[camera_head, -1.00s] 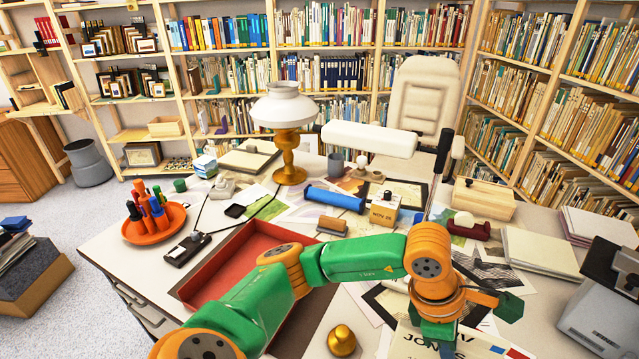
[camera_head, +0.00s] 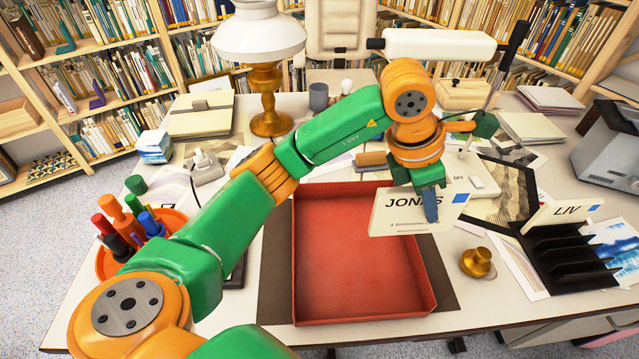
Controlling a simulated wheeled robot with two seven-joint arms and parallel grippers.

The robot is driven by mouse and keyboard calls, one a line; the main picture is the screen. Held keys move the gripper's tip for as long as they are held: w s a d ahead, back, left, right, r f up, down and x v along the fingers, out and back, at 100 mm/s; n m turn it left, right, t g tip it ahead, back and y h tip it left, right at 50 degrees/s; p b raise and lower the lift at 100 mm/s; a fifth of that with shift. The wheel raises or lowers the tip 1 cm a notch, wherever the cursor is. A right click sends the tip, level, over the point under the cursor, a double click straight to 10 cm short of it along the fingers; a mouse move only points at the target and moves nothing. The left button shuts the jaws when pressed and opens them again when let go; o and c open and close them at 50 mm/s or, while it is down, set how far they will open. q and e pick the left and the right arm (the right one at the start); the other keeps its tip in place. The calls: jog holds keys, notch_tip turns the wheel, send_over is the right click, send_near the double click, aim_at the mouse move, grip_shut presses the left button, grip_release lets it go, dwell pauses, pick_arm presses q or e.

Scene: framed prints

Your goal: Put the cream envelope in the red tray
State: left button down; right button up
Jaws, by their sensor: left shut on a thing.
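The cream envelope (camera_head: 399,218), marked "JONAS" with a blue square, stands upright in my left gripper (camera_head: 430,200). The gripper is shut on its right part, and a finger covers some of its face. The envelope hangs in front of the right part of the red tray (camera_head: 345,262) in the head view, its right end reaching past the tray's right wall. Its height over the tray is hard to tell. The tray is empty where it shows; my left arm passes over its back left corner. My right gripper is not in view.
A black rack (camera_head: 570,257) at the right holds a card marked "LIV" (camera_head: 560,212). A brass bell-like knob (camera_head: 476,262) stands between tray and rack. An orange dish of pens (camera_head: 168,222) is at the left, a lamp (camera_head: 263,62) at the back.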

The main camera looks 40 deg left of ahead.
pick_arm(q)
jog(key=a+f+p, duration=0.1)
jog(key=a+f, duration=0.3)
jog(key=w+a+f+p, duration=0.1)
jog(key=a+f, duration=0.3)
jog(key=a, duration=0.1)
jog(key=w+a+f+p, duration=0.1)
jog(key=a+f, duration=0.3)
jog(key=shift+w+a+f, duration=0.15)
jog(key=shift+a+f, duration=0.05)
jog(key=shift+f, duration=0.5)
jog(key=c, duration=0.8)
grip_release()
jog(key=shift+r, duration=0.35)
jog(key=v, duration=1.1)
jog(key=shift+a+r, duration=0.15)
jog(key=shift+r, duration=0.15)
